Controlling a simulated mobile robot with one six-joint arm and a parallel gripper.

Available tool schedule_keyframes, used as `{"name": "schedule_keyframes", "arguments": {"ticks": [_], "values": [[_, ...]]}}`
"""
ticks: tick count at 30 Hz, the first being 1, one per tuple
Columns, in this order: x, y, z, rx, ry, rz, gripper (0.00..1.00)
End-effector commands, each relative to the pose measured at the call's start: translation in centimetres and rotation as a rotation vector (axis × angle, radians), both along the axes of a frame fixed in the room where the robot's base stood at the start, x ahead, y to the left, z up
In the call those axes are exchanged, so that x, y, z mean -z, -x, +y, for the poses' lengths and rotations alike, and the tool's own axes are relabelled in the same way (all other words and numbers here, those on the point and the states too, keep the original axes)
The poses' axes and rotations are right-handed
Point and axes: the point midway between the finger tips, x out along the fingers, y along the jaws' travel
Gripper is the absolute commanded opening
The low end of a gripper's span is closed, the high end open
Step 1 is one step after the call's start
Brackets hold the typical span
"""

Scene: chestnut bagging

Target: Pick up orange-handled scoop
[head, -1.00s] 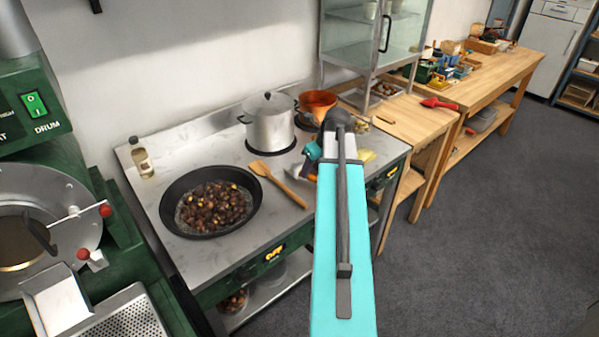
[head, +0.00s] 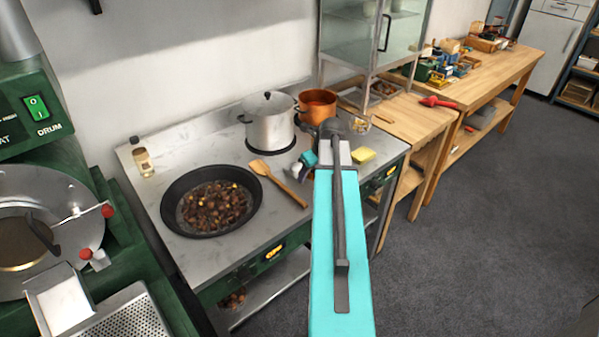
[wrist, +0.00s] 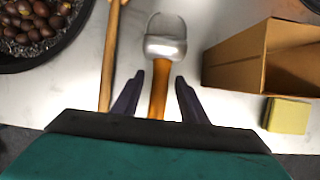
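The orange-handled scoop (wrist: 159,88) lies on the steel worktop in the wrist view, its shiny metal bowl pointing away from me. My gripper (wrist: 160,76) is open, with one dark finger on each side of the orange handle. A gap shows between each finger and the handle.
A wooden spatula (head: 275,181) lies just left of the scoop. A cardboard box (wrist: 232,62) and a yellow sponge (wrist: 288,115) are on the right. A pan of chestnuts (head: 176,226), a lidded pot (head: 269,126) and a copper pot (head: 317,97) stand nearby.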

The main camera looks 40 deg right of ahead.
Motion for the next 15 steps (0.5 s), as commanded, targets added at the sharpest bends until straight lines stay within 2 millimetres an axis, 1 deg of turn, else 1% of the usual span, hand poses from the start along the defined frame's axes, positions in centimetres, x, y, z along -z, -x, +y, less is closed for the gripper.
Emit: {"name": "schedule_keyframes", "arguments": {"ticks": [3, 4, 10, 11, 15], "values": [[-0.01, -0.01, 0.01, 0.0, 0.0, 0.0, 0.39], [-0.01, -0.01, 0.01, 0.0, 0.0, 0.0, 0.36], [-0.02, -0.02, 0.02, 0.0, 0.0, 0.0, 0.02], [-0.02, -0.02, 0.03, 0.0, 0.0, 0.0, 0.0], [-0.03, -0.03, 0.03, 0.0, 0.0, 0.0, 0.0]]}}
